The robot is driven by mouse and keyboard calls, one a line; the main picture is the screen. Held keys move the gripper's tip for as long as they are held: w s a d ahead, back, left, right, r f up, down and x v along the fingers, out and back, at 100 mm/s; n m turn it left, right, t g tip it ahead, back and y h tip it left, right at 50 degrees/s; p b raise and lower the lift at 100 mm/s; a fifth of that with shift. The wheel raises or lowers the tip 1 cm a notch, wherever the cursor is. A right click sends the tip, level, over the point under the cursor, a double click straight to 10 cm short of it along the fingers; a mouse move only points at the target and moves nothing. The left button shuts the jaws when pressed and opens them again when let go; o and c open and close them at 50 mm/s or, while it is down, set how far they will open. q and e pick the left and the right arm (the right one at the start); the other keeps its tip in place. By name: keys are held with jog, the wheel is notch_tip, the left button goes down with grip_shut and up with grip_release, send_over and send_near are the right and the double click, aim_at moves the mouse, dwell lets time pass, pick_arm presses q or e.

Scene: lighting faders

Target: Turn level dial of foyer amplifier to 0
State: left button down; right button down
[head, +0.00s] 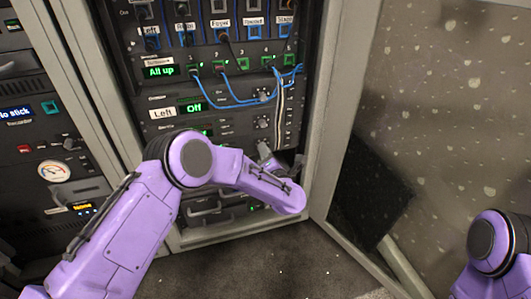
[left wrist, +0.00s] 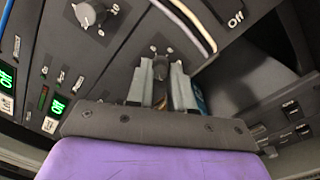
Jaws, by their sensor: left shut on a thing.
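My left gripper (left wrist: 162,82) is shut on a small dark dial (left wrist: 160,68) on a grey rack panel in the left wrist view. The fingers sit on both sides of the dial and hide much of it and its pointer. In the head view my left gripper (head: 268,153) is at the rack, below two other dials, and my purple arm hides part of the panel. The name label of the gripped dial's unit is not readable, so I cannot tell whether it is the foyer amplifier. My right gripper is out of view.
A neighbouring dial (left wrist: 90,13) has a printed scale up to 10. The unit labelled Left (head: 163,113) shows Off on its green display (head: 194,107). Blue cables (head: 235,100) hang above. An open rack door (head: 330,110) stands to the right.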

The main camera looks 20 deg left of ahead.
pick_arm(q)
jog(key=c, duration=1)
grip_release()
jog(key=shift+d, duration=0.1)
jog(key=p+v, duration=0.3)
jog(key=v, duration=0.7)
jog(key=shift+s, duration=0.25)
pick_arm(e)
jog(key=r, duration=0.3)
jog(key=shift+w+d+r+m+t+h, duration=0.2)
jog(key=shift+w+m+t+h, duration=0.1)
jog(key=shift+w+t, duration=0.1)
pick_arm(q)
jog(key=shift+d+f, duration=0.1)
jog(key=shift+d, duration=0.05)
